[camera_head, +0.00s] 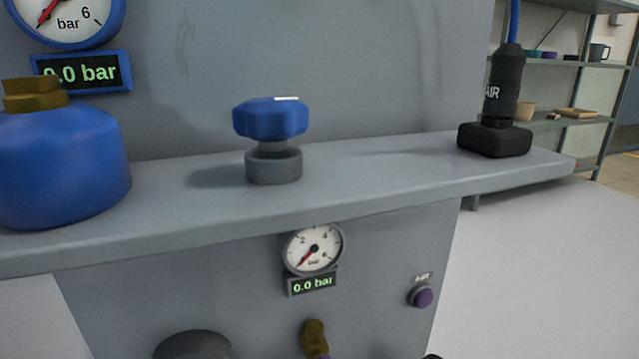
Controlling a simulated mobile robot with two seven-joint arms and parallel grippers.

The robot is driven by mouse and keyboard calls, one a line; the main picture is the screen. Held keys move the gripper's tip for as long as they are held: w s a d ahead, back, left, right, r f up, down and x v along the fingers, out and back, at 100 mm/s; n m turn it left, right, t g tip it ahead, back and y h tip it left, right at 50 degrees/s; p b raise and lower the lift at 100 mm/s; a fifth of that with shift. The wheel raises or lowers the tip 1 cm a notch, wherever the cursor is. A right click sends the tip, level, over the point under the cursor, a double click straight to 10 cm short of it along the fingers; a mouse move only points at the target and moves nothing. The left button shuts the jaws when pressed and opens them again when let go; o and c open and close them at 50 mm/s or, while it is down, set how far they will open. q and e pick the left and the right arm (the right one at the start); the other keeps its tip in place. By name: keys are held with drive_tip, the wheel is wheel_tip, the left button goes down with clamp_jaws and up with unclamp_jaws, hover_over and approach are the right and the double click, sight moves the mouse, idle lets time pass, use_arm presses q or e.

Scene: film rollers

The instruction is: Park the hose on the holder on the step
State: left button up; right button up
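A black hose end marked AIR (503,85) stands nearly upright at the right end of the grey step (380,180). A blue hose (514,22) runs up from its top and out of the picture. Its lower end meets a black block-shaped holder (494,141) on the step. How deep it sits in the holder is hidden. No gripper is touching the hose end. Neither of my grippers shows in this view.
A blue knob (270,118) on a grey collar stands mid-step, and a blue vessel (62,165) at the left. Shelves (565,120) stand behind right.

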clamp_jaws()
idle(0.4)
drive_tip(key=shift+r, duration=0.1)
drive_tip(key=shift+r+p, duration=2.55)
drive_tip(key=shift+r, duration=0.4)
